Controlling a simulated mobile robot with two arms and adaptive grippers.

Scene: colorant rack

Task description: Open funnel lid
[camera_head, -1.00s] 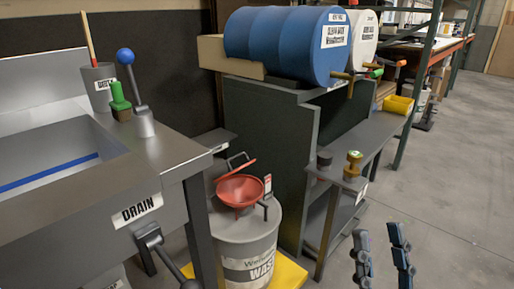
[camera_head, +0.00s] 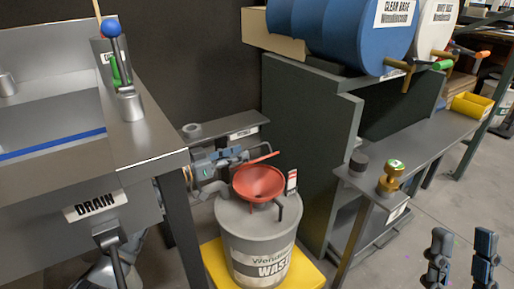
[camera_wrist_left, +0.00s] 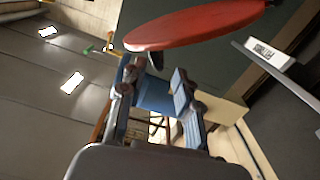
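The red funnel (camera_head: 258,185) sits on top of the grey waste drum (camera_head: 262,225), and the inside of its bowl shows. Its red lid (camera_head: 264,157) shows nearly edge-on as a thin tilted bar at the bowl's back rim. The lid also shows in the left wrist view (camera_wrist_left: 195,24) as a tilted disc beyond the fingertips. My left gripper (camera_head: 228,158) is just left of the lid, behind the funnel. In the left wrist view its fingers (camera_wrist_left: 158,75) are apart, with no clear grasp. My right gripper (camera_head: 462,255) is open and empty at the lower right.
A sink bench with a drain label (camera_head: 92,205) stands at the left. A small grey shelf (camera_head: 225,126) lies behind the left gripper. A dark green cabinet (camera_head: 305,150) and a side shelf with a brass weight (camera_head: 392,178) stand right of the drum. Floor at the right is clear.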

